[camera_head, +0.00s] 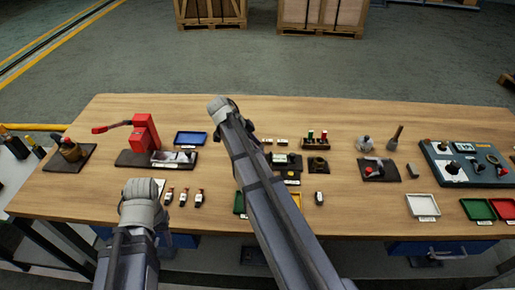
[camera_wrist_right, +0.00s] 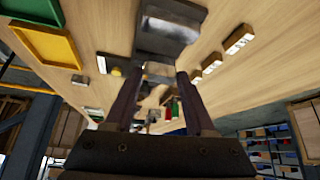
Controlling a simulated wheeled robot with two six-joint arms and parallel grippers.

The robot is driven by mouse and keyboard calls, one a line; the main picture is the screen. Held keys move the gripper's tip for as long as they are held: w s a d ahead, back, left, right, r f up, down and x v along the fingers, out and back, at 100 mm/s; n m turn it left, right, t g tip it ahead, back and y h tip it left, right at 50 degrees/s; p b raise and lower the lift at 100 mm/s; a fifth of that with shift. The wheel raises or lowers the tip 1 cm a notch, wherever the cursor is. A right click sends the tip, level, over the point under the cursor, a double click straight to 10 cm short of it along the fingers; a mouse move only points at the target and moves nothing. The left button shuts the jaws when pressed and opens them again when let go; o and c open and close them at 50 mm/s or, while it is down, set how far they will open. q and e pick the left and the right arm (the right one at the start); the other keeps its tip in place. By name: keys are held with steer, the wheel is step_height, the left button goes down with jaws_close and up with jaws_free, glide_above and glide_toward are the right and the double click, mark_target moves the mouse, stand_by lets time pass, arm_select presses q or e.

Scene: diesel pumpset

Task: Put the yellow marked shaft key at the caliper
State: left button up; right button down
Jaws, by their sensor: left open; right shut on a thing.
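My right gripper (camera_wrist_right: 158,78) is shut on a small grey metal piece (camera_wrist_right: 158,71), seemingly the shaft key. No yellow mark shows on it. I cannot pick out the caliper for certain.
A red press (camera_head: 145,133) and a blue tray (camera_head: 190,138) stand at the left. A dark mat with a metal part (camera_head: 379,171) lies right of centre. White (camera_head: 423,206), green and red trays line the front right, beside a grey-blue panel (camera_head: 465,163).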

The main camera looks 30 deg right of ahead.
stand_by(0.4)
steer(key=shift+f+b, duration=2.15)
steer(key=shift+f+b, duration=0.35)
steer(key=shift+c, duration=0.8)
jaws_free()
steer(key=shift+r, duration=0.15)
step_height(320, 180, up, 7)
steer(key=p, duration=0.7)
